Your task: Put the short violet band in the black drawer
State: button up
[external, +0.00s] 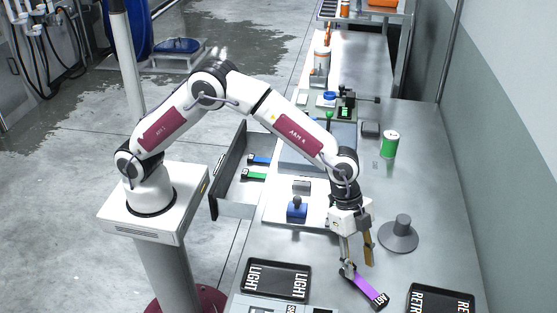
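The violet band (365,287) lies on the grey worktop at the front, slanting down to the right, with a black lettered tag at its lower right end. My gripper (358,269) points down over the band's upper left end, its two fingers apart. The left fingertip is close to that end; I cannot tell whether it touches. The black drawer (231,155) stands pulled out at the left of the worktop. A blue band (260,160) and a green band (254,175) lie inside it.
A dark LIGHT tray (276,279) is left of the band and another dark lettered tray (440,299) is right. A grey cone-shaped stand (400,234) is right of my gripper. A blue block with a knob (297,209) sits on a white board. A green can (389,144) stands farther back.

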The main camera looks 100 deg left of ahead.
aim_at(364, 285)
jog(key=shift+f, duration=0.1)
jog(key=shift+x, duration=2.5)
jog(key=shift+w+a, duration=0.1)
jog(key=shift+w, duration=0.05)
grip_shut()
